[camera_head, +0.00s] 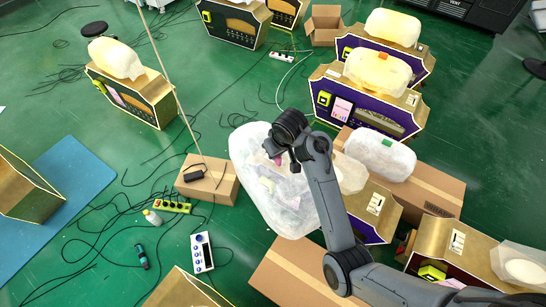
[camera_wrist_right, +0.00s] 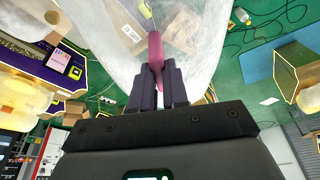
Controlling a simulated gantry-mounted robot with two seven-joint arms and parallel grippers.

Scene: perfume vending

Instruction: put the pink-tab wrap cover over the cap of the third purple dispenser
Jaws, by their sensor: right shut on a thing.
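The translucent wrap cover (camera_head: 275,185) hangs left of my right arm in the head view; its folds also fill the upper wrist view (camera_wrist_right: 95,30). My right gripper (camera_head: 272,150) is shut on its pink tab (camera_wrist_right: 155,48), seen between the fingers (camera_wrist_right: 158,88) in the wrist view. Three purple dispensers stand in a row at the right: the back one (camera_head: 427,66), the middle one (camera_head: 390,126) and the nearest one (camera_head: 367,232). The nearest one's pale cap (camera_head: 350,174) is partly hidden by my arm and looks uncovered. My left gripper is not in view.
A wrapped bundle with a green tab (camera_head: 382,155) lies on a cardboard box (camera_head: 437,188) beside the nearest purple dispenser. A small carton (camera_head: 208,181), power strip (camera_head: 173,206) and cables lie on the green floor at left.

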